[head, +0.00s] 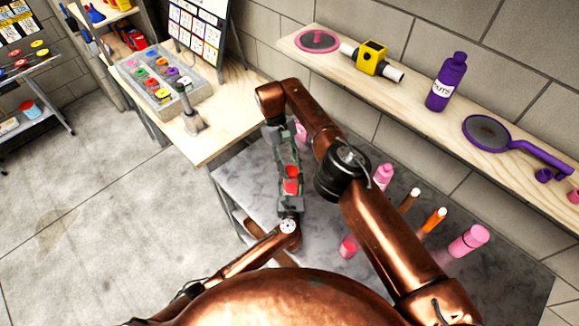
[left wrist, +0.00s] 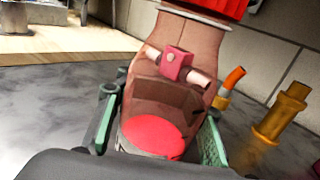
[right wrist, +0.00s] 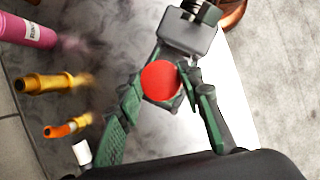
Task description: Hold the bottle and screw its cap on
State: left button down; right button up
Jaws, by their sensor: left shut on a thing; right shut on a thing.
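A brownish, see-through bottle (left wrist: 190,55) stands between the green pads of my left gripper (left wrist: 160,130), which is shut on it. A red disc shows low on the bottle in the left wrist view. A red cap (left wrist: 225,8) is at the bottle's mouth, cut off by the frame's top edge. In the right wrist view the red cap (right wrist: 160,80) is between the fingertips of my right gripper (right wrist: 158,86), which is shut on it. In the head view my right gripper (head: 289,160) is above my left gripper (head: 290,203). Whether the cap is seated on the neck, I cannot tell.
Pink, brown and orange bottles stand on the grey table (head: 237,180), right of the grippers. A wall shelf (head: 415,100) behind holds a purple bottle (head: 446,82), a yellow valve (head: 372,57) and a purple pan-like piece (head: 487,133). A wooden bench (head: 215,145) is at left.

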jog(key=o, duration=0.7)
jog(key=shift+o, duration=0.2)
jog(key=shift+r, duration=0.1)
jog(key=shift+r, duration=2.2)
jog(key=shift+c, duration=0.2)
